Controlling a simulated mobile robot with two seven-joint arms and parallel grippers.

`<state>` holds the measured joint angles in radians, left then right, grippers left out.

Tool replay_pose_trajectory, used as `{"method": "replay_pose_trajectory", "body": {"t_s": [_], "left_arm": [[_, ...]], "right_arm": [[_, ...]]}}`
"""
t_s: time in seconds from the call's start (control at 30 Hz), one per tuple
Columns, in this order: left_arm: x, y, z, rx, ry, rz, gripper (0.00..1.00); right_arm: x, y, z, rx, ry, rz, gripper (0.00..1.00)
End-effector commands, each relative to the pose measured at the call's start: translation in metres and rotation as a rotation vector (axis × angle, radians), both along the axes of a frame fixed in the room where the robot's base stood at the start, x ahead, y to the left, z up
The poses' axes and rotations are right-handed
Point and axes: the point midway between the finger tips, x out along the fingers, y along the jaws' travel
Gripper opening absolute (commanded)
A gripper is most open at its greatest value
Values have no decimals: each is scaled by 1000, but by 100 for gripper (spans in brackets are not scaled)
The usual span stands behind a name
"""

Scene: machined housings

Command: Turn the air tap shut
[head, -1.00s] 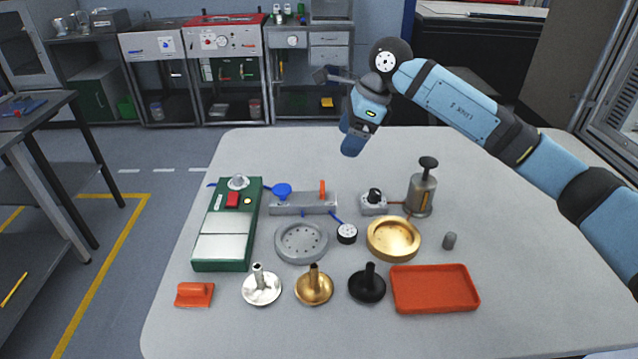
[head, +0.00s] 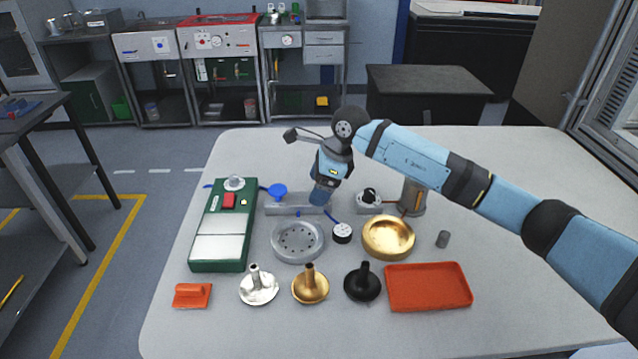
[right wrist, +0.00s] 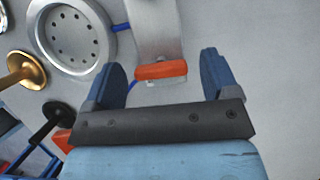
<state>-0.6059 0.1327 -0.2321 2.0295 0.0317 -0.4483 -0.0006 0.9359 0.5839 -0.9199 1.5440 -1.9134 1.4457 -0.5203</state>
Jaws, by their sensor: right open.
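The air tap is an orange lever (right wrist: 161,70) on a grey metal block (right wrist: 155,28), seen in the right wrist view. The lever lies crosswise between the two blue fingers of my right gripper (right wrist: 164,78). The fingers are open and stand apart from the lever's ends. In the head view my right gripper (head: 322,196) points down over the grey block (head: 285,206) and hides the lever. I cannot tell whether the fingers are level with the lever. My left gripper is not in view.
A green unit (head: 224,225) stands left of the block. A perforated grey disc (head: 298,239), black-and-white gauge (head: 342,233) and brass dish (head: 388,237) lie in front. A pump-like cylinder (head: 412,198) stands to the right, partly behind my arm.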

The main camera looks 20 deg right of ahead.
Motion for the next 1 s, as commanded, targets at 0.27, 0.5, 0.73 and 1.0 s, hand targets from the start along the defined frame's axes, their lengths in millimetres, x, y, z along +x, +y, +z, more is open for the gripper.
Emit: {"method": "replay_pose_trajectory", "body": {"t_s": [0.27, 0.5, 0.73, 1.0], "left_arm": [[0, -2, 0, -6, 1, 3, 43], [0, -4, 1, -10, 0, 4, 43], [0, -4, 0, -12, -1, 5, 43], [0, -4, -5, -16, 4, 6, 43]], "right_arm": [[0, 0, 0, 0, 0, 0, 49], [0, 0, 0, 0, 0, -3, 32], [-1, 0, 0, 0, 0, -57, 32], [-1, 0, 0, 0, -3, -242, 32]]}}
